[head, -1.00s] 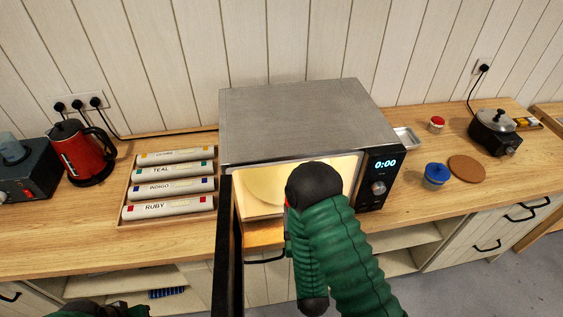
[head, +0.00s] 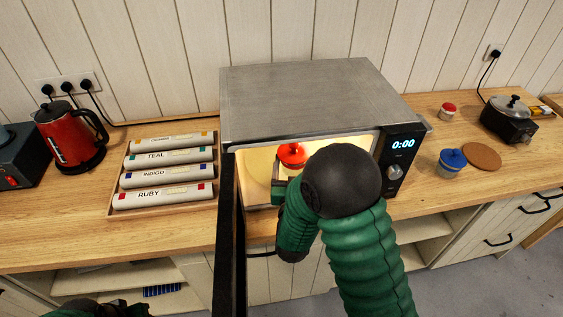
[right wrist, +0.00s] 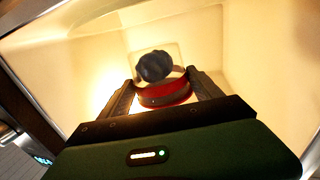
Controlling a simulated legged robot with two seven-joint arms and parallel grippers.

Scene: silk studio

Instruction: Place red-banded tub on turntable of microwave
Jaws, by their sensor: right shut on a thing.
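The red-banded tub (head: 292,154) is inside the lit microwave (head: 310,100), whose door stands open. My right gripper (head: 287,174) reaches in through the front opening and is shut on the tub. In the right wrist view the red band of the tub (right wrist: 166,94) sits between the two fingers, with a dark, ridged knob-like part beyond it. The pale turntable (head: 257,166) shows at the left of the cavity; my arm hides the rest. I cannot tell whether the tub touches it.
The open door (head: 227,240) stands out at the left of the opening. A tray of labelled rolls (head: 165,172) and a red kettle (head: 70,137) are left. A blue-lidded tub (head: 452,163), cork mat (head: 481,156), red-lidded jar (head: 447,111) and cooker (head: 508,118) are right.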

